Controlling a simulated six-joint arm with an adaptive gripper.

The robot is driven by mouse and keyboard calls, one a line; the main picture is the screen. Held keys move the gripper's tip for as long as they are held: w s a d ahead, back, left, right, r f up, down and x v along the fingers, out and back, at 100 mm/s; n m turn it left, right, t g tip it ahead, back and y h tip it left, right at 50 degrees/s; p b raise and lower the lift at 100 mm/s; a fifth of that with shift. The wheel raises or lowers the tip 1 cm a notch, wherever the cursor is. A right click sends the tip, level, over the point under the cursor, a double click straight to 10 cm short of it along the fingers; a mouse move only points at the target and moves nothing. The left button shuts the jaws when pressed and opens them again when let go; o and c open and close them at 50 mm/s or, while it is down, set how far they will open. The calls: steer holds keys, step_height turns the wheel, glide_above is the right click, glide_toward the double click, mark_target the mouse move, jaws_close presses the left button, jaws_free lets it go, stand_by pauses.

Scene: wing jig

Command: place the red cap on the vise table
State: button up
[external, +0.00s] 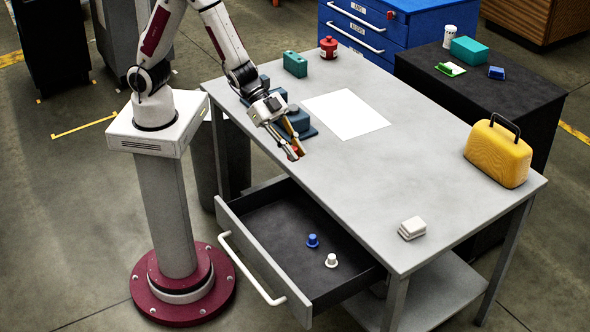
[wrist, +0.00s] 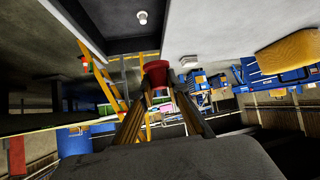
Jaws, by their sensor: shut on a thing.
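My gripper (external: 293,151) is shut on the red cap (external: 292,157) and holds it near the left edge of the grey table (external: 400,190), by the open drawer. I cannot tell exactly how high it is. In the wrist view the red cap (wrist: 156,70) sits between the fingertips (wrist: 157,84). A blue vise (external: 302,121) stands at the table's left edge, partly hidden behind my gripper.
The open drawer (external: 240,236) holds a blue cap (external: 312,240) and a white cap (external: 331,260). The table carries a white sheet (external: 346,113), teal box (external: 295,64), red canister (external: 328,47), white block (external: 412,228) and yellow case (external: 497,155). Its middle is clear.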

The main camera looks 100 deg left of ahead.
steer(key=shift+w+r, duration=0.1)
steer(key=shift+r, duration=1.05)
steer(key=w+a+n+t+y, duration=0.2)
steer(key=w+a+n+y, duration=0.2)
steer(key=w+a, duration=1.1)
step_height(320, 180, down, 5)
steer(key=w+d, duration=0.1)
steer(key=w, duration=0.1)
steer(key=shift+w+d, duration=0.3)
steer(key=shift+w, duration=0.05)
steer(key=shift+f, duration=0.2)
glide_toward(372, 176)
steer(key=shift+w+d+r, duration=0.15)
steer(key=shift+w+r, duration=0.05)
steer(key=shift+w, duration=0.4)
steer(key=shift+w+d+r, duration=0.1)
steer(key=shift+w+r, duration=0.1)
steer(key=shift+w, duration=0.45)
steer(key=shift+w+d+r, duration=0.15)
steer(key=shift+w+r, duration=0.1)
steer(key=shift+w, duration=0.35)
steer(key=shift+f, duration=1.85)
steer(key=shift+f, duration=0.1)
